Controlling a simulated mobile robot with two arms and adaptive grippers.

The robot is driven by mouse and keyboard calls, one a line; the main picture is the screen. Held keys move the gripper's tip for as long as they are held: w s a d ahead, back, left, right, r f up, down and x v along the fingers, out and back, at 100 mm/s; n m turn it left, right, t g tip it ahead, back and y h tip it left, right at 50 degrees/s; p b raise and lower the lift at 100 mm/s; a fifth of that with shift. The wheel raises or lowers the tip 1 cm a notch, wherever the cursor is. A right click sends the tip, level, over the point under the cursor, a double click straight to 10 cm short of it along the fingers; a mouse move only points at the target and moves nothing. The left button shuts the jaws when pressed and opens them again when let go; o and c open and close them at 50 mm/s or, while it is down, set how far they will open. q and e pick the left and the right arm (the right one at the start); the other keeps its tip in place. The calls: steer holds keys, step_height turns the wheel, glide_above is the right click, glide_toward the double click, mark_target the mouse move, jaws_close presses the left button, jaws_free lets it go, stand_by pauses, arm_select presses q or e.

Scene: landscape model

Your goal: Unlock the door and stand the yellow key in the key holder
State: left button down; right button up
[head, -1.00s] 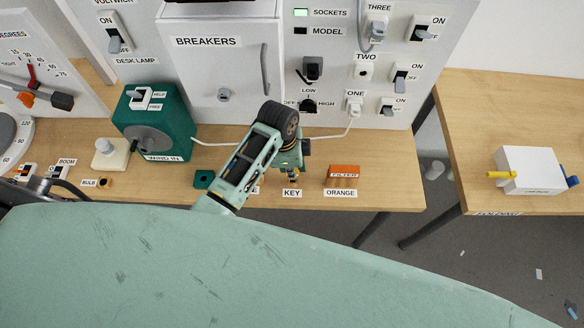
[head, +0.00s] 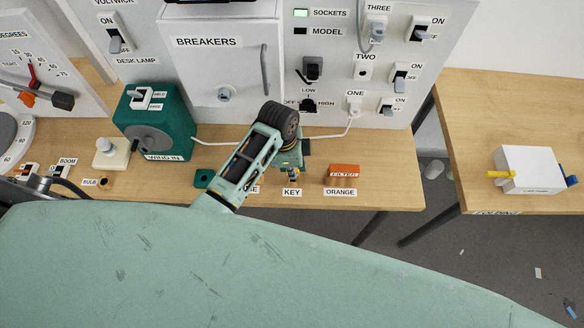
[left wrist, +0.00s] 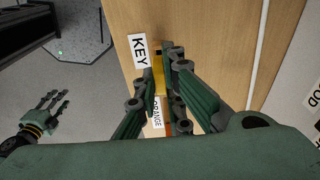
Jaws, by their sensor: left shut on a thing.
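The yellow key (left wrist: 158,72) is between the fingers of my left gripper (left wrist: 164,82), which is shut on it. In the head view, my left gripper (head: 292,167) points down just behind the KEY label (head: 292,192) near the bench's front edge. The key holder is hidden by the gripper, so I cannot tell whether the key stands in it. The BREAKERS door (head: 207,70) looks closed, with a round lock (head: 224,94) low on it and no key in it. My right gripper (left wrist: 56,100) is open and empty over the floor.
An orange filter block (head: 343,170) stands just right of the gripper. The side table (head: 510,110) at right, beyond a gap, holds a white box (head: 530,168).

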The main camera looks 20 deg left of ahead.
arm_select(q)
steer(key=shift+f+b, duration=0.55)
steer(key=shift+f, duration=1.05)
steer(key=c, duration=1.8)
jaws_free()
steer(key=r, duration=0.4)
steer(key=a+r, duration=0.1)
steer(key=r, duration=0.7)
steer(key=shift+s+a, duration=0.2)
steer(key=shift+f, duration=0.1)
